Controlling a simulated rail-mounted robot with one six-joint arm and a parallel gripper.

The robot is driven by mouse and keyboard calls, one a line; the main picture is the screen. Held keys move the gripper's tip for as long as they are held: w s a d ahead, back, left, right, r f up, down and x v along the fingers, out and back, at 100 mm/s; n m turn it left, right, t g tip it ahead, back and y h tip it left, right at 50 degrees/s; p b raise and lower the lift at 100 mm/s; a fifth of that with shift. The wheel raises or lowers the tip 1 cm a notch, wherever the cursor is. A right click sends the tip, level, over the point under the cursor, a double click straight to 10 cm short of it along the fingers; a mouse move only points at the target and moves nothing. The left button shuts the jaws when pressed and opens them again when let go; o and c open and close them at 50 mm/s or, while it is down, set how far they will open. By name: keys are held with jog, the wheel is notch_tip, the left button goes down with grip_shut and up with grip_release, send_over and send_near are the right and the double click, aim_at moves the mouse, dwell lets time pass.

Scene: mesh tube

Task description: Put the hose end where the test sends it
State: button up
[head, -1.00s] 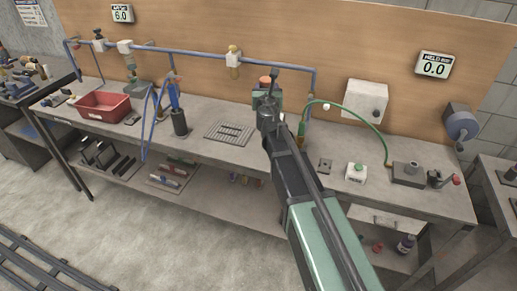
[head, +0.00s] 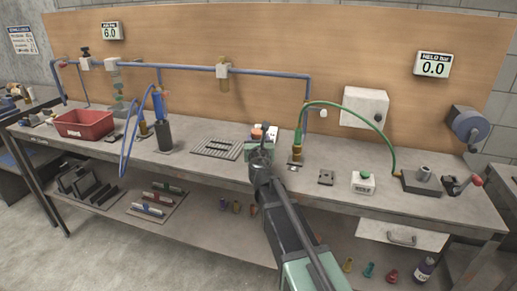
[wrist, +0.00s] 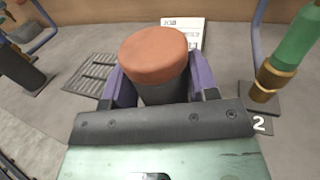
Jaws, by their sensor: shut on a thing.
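My gripper (wrist: 152,88) is shut on a dark round piece with an orange-red top (wrist: 155,55), low over the bench behind the arm in the head view (head: 256,132). The lower part of this piece is hidden by the jaws. A green hose (head: 368,120) arches from an upright green and brass fitting (head: 298,140), right of my gripper, to a dark block (head: 422,183). In the wrist view that fitting (wrist: 290,55) stands by a plate marked 2 (wrist: 258,124). A blue hose (head: 128,150) hangs in a loop at the left, by a blue and black upright tool (head: 163,115).
A slotted plate (head: 216,147) lies left of my gripper. A white card or box (head: 272,130) is behind it. Displays read 6.0 (head: 109,31) and HELD bar 0.0 (head: 433,65).

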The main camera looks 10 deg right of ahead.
jog(key=shift+f, duration=0.1)
jog(key=o, duration=1)
jog(key=shift+o, duration=0.2)
jog(key=shift+s+r, duration=0.1)
jog(key=shift+r, duration=0.15)
jog(key=s+a, duration=0.2)
jog(key=s, duration=1)
jog(key=s+d+f+m+g+h, duration=0.4)
jog(key=s+d+f+m+g, duration=0.45)
jog(key=m, duration=1.25)
jog(key=s+a+f+m+g+y, duration=0.3)
jog(key=s+f+m+g, duration=0.1)
jog(key=s+m, duration=0.2)
jog(key=s+a+f+m+g+y, duration=0.3)
jog(key=s+f+m+g+y, duration=0.1)
jog(key=s+f+m+g, duration=0.1)
jog(key=shift+s+a+m, duration=0.3)
jog(key=shift+s+m, duration=0.45)
jog(key=shift+m, duration=0.25)
